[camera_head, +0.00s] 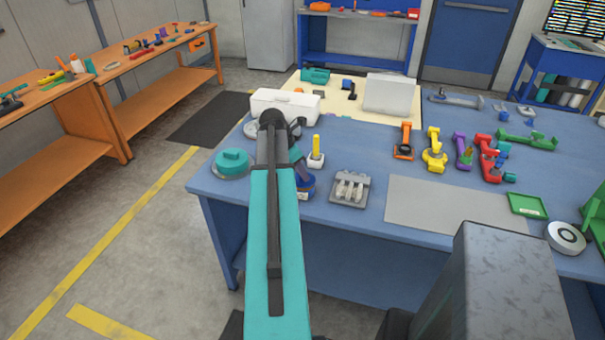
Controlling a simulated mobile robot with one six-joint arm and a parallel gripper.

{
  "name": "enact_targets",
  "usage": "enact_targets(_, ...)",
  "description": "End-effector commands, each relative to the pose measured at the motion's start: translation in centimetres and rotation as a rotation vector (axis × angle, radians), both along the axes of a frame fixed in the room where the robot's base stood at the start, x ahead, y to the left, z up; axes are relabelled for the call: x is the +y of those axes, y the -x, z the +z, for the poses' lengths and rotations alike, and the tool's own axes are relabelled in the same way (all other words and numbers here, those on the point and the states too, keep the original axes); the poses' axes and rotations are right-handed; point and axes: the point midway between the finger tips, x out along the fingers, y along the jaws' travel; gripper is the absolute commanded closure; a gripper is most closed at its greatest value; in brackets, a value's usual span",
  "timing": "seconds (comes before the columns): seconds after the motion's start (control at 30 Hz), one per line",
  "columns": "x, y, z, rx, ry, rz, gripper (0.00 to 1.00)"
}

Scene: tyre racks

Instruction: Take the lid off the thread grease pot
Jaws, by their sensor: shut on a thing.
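A blue pot (307,187) with a pale label stands near the front edge of the blue table, and I take it to be the thread grease pot. My teal arm covers its left part. My gripper (301,170) is at the top of this pot, mostly hidden behind my arm. It appears shut on the pot's lid, but the lid itself is hard to make out. I cannot tell whether the lid is still seated or lifted.
A teal round knobbed piece (232,162) lies left of my arm. A white box (285,104) stands behind. Right of the pot are a yellow-handled tool in a white base (316,152) and a grey tray (350,188). A bare grey mat (455,210) lies farther right.

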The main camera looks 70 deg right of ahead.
Motion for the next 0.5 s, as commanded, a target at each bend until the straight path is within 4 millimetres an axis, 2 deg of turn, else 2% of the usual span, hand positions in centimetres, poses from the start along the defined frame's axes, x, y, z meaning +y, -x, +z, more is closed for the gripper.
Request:
enact_targets(0.27, -0.1, 0.0, 2.0, -0.001, 0.002, -0.001, 0.99)
enact_targets(0.5, 2.7, 0.4, 2.0, -0.001, 0.001, 0.000, 0.99)
